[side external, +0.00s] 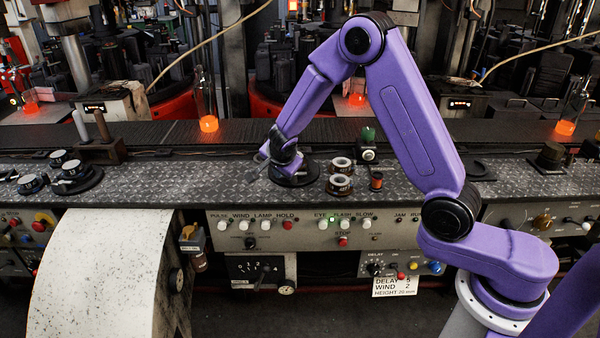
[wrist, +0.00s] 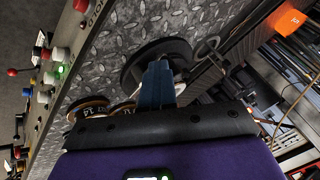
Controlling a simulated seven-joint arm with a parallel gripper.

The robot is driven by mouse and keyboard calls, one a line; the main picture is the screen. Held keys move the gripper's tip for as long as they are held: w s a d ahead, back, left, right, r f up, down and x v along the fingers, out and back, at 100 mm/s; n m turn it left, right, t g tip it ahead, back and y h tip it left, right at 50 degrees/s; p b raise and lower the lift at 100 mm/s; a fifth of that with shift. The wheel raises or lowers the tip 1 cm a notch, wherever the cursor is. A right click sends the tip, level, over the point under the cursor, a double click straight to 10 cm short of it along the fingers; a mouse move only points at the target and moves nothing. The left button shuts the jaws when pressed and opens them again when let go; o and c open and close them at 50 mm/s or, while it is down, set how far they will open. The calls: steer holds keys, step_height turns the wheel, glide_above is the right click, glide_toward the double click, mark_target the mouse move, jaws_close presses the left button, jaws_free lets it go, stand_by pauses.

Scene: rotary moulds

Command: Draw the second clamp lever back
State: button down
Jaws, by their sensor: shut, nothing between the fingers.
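My gripper (side external: 259,168) is low over the patterned metal deck, beside a black round disc base (side external: 293,174). In the wrist view its blue-grey fingers (wrist: 157,82) are together and empty, in front of the black disc (wrist: 140,62); I cannot tell if they touch it. A thin part with a ring-shaped end (wrist: 207,47) stands just beyond the disc. Two upright levers, one grey (side external: 80,124) and one brown (side external: 102,125), stand at a dark block on the left of the deck, apart from my gripper. No part is clearly marked as the second clamp lever.
Two ring-topped cans (side external: 341,184) stand right of the disc, with a green-topped knob (side external: 368,136) behind. Black-based dials (side external: 72,170) sit at the left. A switch panel (side external: 310,228) fronts the deck. The dark conveyor (side external: 450,131) carries glowing orange glass. Deck between dials and gripper is clear.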

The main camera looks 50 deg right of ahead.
steer(key=shift+w, duration=0.15)
steer(key=s, duration=0.1)
steer(key=s+a, duration=0.1)
steer(key=s, duration=0.1)
steer(key=shift+s+a, duration=0.1)
steer(key=shift+s, duration=0.15)
steer(key=w+a+v, duration=0.1)
steer(key=v, duration=0.9)
steer(key=shift+a, duration=0.3)
steer(key=shift+w, duration=0.1)
